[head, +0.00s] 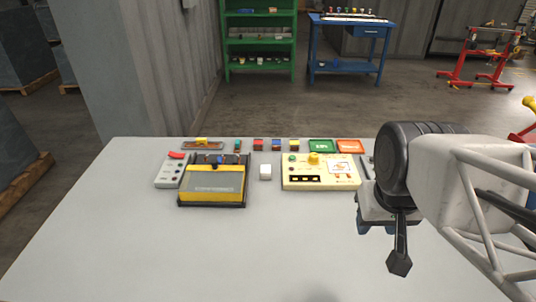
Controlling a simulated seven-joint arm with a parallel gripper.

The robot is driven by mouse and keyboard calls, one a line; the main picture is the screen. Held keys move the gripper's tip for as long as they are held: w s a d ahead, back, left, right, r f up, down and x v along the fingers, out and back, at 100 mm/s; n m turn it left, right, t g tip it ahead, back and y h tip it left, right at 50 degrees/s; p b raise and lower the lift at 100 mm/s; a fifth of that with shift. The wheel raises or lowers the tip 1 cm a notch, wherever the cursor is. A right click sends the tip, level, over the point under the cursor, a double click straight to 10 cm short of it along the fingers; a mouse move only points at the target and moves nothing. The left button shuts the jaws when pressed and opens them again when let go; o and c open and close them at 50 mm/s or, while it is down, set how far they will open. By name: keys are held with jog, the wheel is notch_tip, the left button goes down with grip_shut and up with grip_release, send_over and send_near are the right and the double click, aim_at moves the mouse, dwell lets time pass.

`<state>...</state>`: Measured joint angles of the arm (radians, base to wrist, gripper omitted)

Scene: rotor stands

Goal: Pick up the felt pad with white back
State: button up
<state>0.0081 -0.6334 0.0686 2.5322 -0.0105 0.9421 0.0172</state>
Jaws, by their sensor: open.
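A small white block (266,172) stands on the grey table between the yellow-framed tray and the cream panel. It looks like the felt pad with white back, but its felt side cannot be made out. My gripper (398,258) hangs over the right part of the table, well to the right of the white block and nearer the camera. It is open, with nothing seen in it. Its jaws are partly hidden by my own arm.
A yellow-and-black tray (212,203) is left of the block, beside a grey control box (169,174). A cream panel (319,185) with knobs is on the right. Small red (258,145) and blue (276,145) blocks line the back edge. The front of the table (240,260) is clear.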

jog(key=o, duration=0.8)
jog(key=shift+c, duration=0.2)
jog(key=shift+w, duration=0.1)
jog(key=n+g, duration=0.3)
jog(key=n, duration=1.5)
send_over(266, 169)
jog(key=f, duration=1.6)
jog(key=shift+d+f, duration=0.2)
jog(key=shift+f, duration=0.15)
jog(key=shift+w+a+f, duration=0.15)
jog(key=shift+a+f, duration=0.05)
jog(key=shift+f, duration=0.05)
